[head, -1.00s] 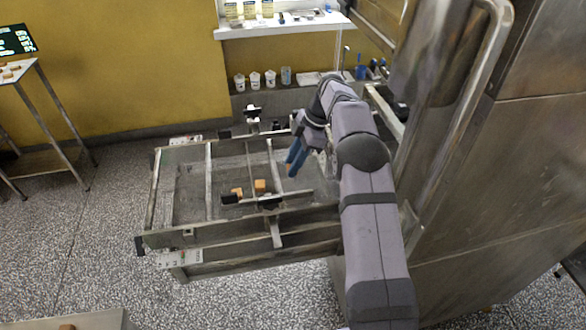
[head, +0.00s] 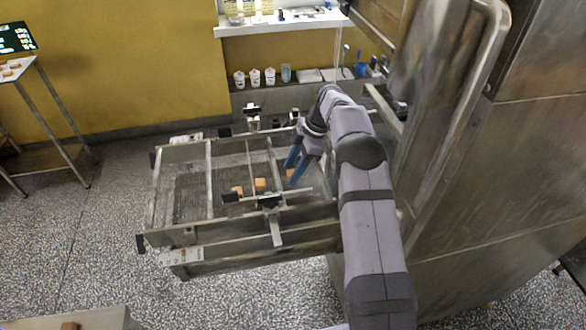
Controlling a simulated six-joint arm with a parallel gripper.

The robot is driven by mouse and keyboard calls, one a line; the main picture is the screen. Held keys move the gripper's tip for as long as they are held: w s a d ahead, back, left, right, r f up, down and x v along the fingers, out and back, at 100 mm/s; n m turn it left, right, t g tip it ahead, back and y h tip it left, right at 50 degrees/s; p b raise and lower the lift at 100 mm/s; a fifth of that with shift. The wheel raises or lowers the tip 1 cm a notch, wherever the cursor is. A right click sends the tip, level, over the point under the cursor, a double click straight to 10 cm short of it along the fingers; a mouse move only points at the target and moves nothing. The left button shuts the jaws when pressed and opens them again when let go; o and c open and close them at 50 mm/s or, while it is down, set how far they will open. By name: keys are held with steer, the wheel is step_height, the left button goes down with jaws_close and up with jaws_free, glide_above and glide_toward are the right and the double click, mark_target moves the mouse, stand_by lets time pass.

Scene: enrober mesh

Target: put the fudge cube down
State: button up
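My gripper (head: 294,172) has blue fingers and hangs low over the right part of the enrober mesh (head: 190,185). Its fingers are spread apart, so it is open. A small orange-brown fudge cube (head: 290,174) shows between and just below the fingertips, partly hidden by them. It looks to be on the mesh, though its underside is not clear. Two more fudge cubes, one at the middle (head: 260,185) and one further left (head: 237,190), sit on the mesh.
Metal rails and crossbars frame the mesh, with a black-knobbed clamp (head: 269,202) at the front and another (head: 253,117) at the back. A large steel machine (head: 500,170) stands close on the right. The mesh's left part is clear.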

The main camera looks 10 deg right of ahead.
steer(key=shift+r, duration=0.15)
steer(key=shift+d+r+p, duration=0.15)
steer(key=shift+r+p, duration=0.4)
steer(key=shift+r, duration=0.05)
steer(key=p+v, duration=0.4)
steer(key=v, duration=0.2)
steer(key=shift+d, duration=0.2)
steer(key=shift+r, duration=0.1)
